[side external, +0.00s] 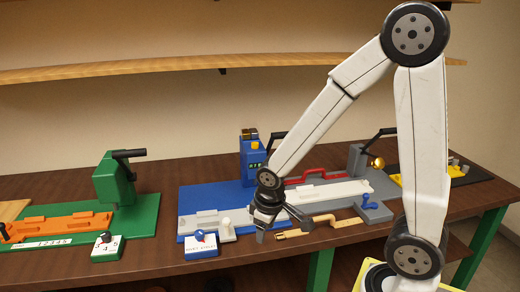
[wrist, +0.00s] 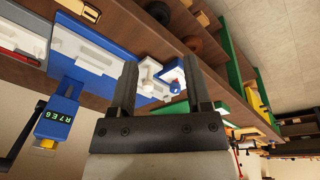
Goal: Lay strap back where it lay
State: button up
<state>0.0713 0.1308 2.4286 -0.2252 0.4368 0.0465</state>
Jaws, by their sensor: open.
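My gripper (side external: 282,227) is open above the front edge of the blue fixture's base. In the wrist view its two fingers (wrist: 160,78) stand apart with nothing held between them. A tan strap-like piece (side external: 335,222) with a raised hump lies at the front of the table, just right of my gripper and apart from it. A red strap-like piece (side external: 318,174) with a similar hump lies at the back of the grey fixture. I cannot tell which of these the task means.
A white knob (side external: 226,231) and a dial box (side external: 202,246) stand close left of my gripper. A green station (side external: 118,185) with an orange part (side external: 60,227) is at left. A brass knob (side external: 377,162) is at right.

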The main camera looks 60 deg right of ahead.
jog(key=shift+m+t+y, duration=0.5)
jog(key=shift+y, duration=0.1)
jog(key=s+a, duration=0.1)
jog(key=a, duration=0.1)
jog(key=s+a, duration=0.1)
jog(key=a, duration=0.1)
jog(key=shift+s+r, duration=0.35)
jog(key=shift+r, duration=0.05)
